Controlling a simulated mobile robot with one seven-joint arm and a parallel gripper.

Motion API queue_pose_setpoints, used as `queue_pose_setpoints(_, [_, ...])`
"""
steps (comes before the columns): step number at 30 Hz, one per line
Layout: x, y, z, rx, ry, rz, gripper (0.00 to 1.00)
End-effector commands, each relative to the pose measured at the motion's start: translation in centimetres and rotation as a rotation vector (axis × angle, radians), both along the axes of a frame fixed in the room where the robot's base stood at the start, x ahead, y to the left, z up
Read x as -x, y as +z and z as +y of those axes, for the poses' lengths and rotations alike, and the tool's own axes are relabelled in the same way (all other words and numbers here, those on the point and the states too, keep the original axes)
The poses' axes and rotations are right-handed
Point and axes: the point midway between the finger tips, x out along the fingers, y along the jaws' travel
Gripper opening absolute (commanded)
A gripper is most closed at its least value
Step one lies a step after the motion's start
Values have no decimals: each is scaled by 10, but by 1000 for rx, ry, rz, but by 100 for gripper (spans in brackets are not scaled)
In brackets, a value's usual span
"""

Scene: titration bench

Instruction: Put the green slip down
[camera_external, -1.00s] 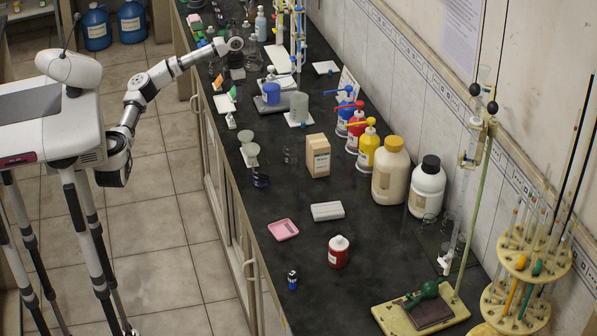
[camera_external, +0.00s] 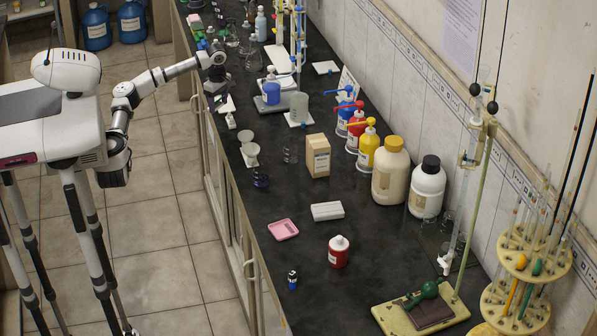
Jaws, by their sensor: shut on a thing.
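My gripper (camera_external: 217,101) is at the left edge of the dark bench, pointing down, low over the bench top. It is small and dark in this view, and its fingers are hard to make out. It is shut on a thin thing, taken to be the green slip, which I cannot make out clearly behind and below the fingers. A small white piece (camera_external: 228,105) lies on the bench just right of the fingertips. I cannot tell whether the slip touches the bench.
A small white item (camera_external: 231,121) stands in front of the gripper, near the bench edge. To the right are a blue beaker (camera_external: 271,94) on a grey device and a clear beaker (camera_external: 299,107). Glassware stands behind. The bench top is open around the pink tray (camera_external: 283,230).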

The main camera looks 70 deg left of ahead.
Motion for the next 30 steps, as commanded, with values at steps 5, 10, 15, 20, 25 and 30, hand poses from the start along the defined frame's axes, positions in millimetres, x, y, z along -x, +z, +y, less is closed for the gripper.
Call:
queue_pose_setpoints(5, [26,-38,18,10,-309,14,37])
queue_pose_setpoints(10, [50,-70,30,19,-604,21,37])
queue_pose_setpoints(15, [71,-98,38,28,-877,22,37])
queue_pose_setpoints(20, [91,-125,43,37,-1134,20,37])
queue_pose_setpoints(25, [110,-148,44,41,-1379,11,37])
queue_pose_setpoints(30, [119,-161,43,40,-1530,4,37])
